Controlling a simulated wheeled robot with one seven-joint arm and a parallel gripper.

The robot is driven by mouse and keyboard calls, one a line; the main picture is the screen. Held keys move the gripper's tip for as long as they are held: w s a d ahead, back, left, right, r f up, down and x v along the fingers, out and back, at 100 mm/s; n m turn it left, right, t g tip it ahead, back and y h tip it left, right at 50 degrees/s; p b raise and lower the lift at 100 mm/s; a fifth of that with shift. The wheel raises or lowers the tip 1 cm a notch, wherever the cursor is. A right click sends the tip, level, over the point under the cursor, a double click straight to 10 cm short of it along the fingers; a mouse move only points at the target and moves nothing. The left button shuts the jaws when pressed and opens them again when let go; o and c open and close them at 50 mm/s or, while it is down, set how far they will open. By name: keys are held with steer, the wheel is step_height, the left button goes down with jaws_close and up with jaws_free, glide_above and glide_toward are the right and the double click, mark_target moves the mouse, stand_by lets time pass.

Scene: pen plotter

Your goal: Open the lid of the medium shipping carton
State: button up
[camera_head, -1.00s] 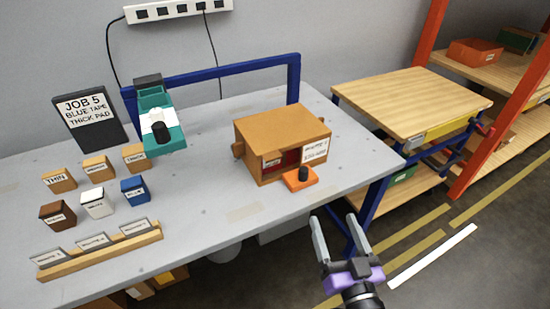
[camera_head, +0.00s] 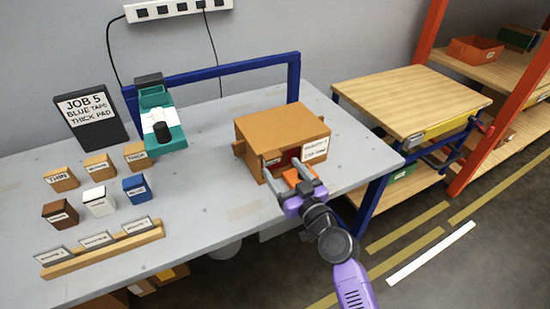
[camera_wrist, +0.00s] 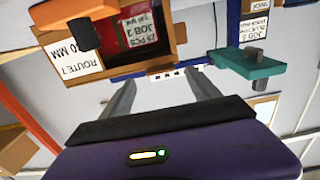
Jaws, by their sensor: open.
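The carton (camera_head: 275,125) is a brown box on the grey bench, with a flat top panel lying level. Its front has an opening with a dark red inside, and a white label is at the right of the front. An orange piece (camera_head: 290,176) sticks out low at its front; in the wrist view the orange piece (camera_wrist: 75,10) carries a black knob (camera_wrist: 84,36). My gripper (camera_head: 283,165) is open and empty in front of the carton. Contact cannot be told.
A teal tape device (camera_head: 160,120) stands left of the carton, near a blue frame rail (camera_head: 225,70). Small labelled blocks (camera_head: 98,200) and a wooden card rack (camera_head: 105,250) fill the bench's left. A job sign (camera_head: 88,110) stands behind them. A wooden table (camera_head: 410,98) is at right.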

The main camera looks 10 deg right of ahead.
steer(key=shift+x, duration=2.7)
steer(key=shift+c, duration=0.4)
jaws_close()
